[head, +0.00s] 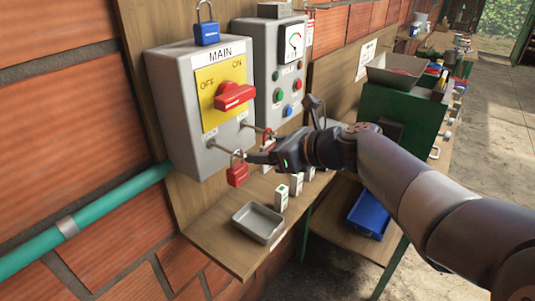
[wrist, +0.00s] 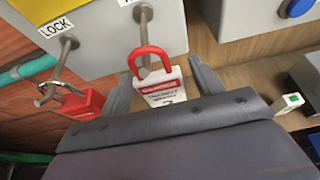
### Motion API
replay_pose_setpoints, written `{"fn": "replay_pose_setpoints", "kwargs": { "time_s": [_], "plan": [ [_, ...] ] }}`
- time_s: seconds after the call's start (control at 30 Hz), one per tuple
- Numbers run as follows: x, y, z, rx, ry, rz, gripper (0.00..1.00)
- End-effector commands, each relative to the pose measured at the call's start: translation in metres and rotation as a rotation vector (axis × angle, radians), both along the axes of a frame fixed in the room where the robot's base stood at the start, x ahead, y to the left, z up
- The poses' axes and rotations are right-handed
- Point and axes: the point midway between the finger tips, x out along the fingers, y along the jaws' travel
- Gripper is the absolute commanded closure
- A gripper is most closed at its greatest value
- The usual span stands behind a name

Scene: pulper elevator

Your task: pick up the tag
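The tag (wrist: 160,88) is a white and red piece with a red loop on top. In the wrist view it sits between the two fingers of my gripper (wrist: 163,88), with a narrow gap at each side. In the head view the tag (head: 268,144) is partly hidden by my gripper (head: 262,156), which is open beside the box's lower edge.
A red padlock (head: 238,173) hangs left of my gripper under the MAIN switch box (head: 190,120). A grey tray (head: 258,222) and several small white blocks (head: 281,198) stand on the shelf below. A grey control box (head: 270,62) is to the right.

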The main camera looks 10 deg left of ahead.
Motion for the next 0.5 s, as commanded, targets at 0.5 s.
{"fn": "replay_pose_setpoints", "kwargs": {
  "time_s": [0.5],
  "plan": [
    [-0.0002, -0.0002, 0.0001, 0.0, 0.0, 0.0, 0.8]
  ]
}}
